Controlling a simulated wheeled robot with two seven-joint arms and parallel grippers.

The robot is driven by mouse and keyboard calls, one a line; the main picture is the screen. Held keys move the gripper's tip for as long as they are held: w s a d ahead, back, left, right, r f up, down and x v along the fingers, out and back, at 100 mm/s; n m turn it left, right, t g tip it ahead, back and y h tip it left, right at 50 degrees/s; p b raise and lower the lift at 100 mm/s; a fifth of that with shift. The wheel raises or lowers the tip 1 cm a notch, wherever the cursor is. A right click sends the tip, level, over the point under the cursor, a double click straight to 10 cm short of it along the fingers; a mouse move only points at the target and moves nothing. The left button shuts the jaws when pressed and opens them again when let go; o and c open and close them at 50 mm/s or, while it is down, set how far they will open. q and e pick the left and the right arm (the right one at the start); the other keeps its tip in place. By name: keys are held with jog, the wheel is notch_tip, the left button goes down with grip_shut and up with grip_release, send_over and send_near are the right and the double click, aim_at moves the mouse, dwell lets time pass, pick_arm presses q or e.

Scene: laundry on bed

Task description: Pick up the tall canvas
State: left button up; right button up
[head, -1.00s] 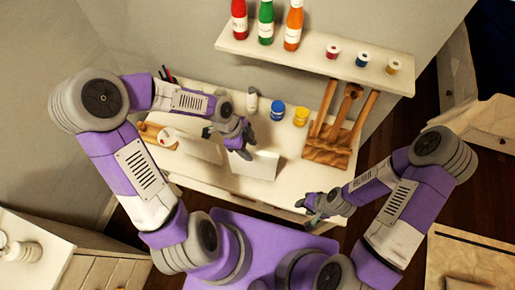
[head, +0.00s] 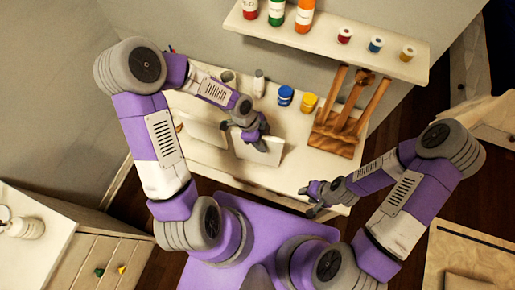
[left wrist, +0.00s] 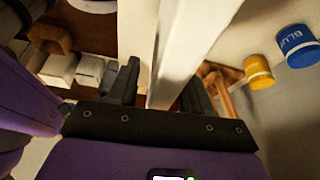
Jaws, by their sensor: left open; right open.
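Two white canvases stand on the white desk (head: 185,160) in the head view. One canvas (head: 258,152) is at the middle and another (head: 207,133) is to its left; I cannot tell for sure which is the tall one. My left gripper (head: 257,142) is open at the top of the middle canvas and covers part of it. In the left wrist view, a white canvas edge (left wrist: 180,45) passes between the open fingers (left wrist: 162,90); contact cannot be told. My right gripper (head: 312,200) is open and empty at the desk's front right edge.
A blue jar (head: 285,95) and a yellow jar (head: 309,102) stand behind the middle canvas. A wooden easel (head: 340,125) stands on the right. A shelf (head: 330,42) with bottles and small jars hangs above the desk. A drawer cabinet (head: 90,258) is at lower left.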

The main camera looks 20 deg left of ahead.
pick_arm(q)
jog(key=shift+f, duration=0.25)
jog(key=shift+c, duration=0.5)
grip_shut()
